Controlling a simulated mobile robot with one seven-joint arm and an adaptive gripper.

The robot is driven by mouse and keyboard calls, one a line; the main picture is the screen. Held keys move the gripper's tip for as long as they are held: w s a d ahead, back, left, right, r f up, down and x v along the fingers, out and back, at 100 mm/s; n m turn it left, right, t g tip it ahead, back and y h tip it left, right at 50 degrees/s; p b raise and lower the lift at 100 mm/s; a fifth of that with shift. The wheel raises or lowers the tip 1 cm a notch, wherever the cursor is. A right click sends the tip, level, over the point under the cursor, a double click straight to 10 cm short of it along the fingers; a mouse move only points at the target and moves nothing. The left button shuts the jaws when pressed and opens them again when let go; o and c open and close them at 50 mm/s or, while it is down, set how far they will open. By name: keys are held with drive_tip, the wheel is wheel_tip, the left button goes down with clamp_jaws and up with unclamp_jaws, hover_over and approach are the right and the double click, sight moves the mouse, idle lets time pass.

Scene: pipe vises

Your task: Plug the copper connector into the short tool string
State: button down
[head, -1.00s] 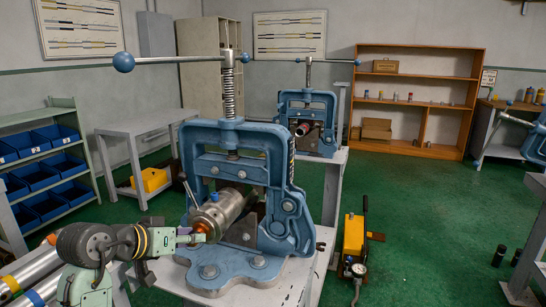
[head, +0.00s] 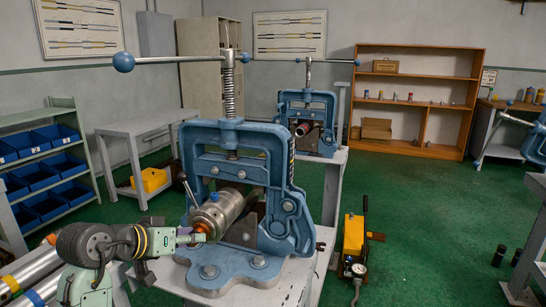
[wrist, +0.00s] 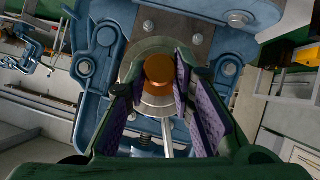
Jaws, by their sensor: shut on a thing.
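The short tool string (head: 224,208) is a silver cylinder lying clamped in the near blue vise (head: 285,215). Its round end faces my gripper and shows as a grey ring in the wrist view (wrist: 160,103). The copper connector (head: 201,228) is at that end; in the wrist view its round copper end (wrist: 158,70) appears in front of the ring. My gripper (head: 195,237) is shut on the connector, its purple-padded fingers on either side of it in the wrist view (wrist: 155,90). How deep the connector sits in the string is hidden.
The near vise stands on a grey bench (head: 290,280). A second blue vise (head: 307,110) stands behind it. Blue bins (head: 38,175) are on a rack at the left. A yellow pump (head: 353,235) is on the green floor, with open floor to its right.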

drive_tip(key=shift+s+a, duration=0.1)
drive_tip(key=shift+s, duration=0.2)
idle(0.6)
drive_tip(key=shift+w, duration=0.35)
idle(1.1)
drive_tip(key=c, duration=1.3)
unclamp_jaws()
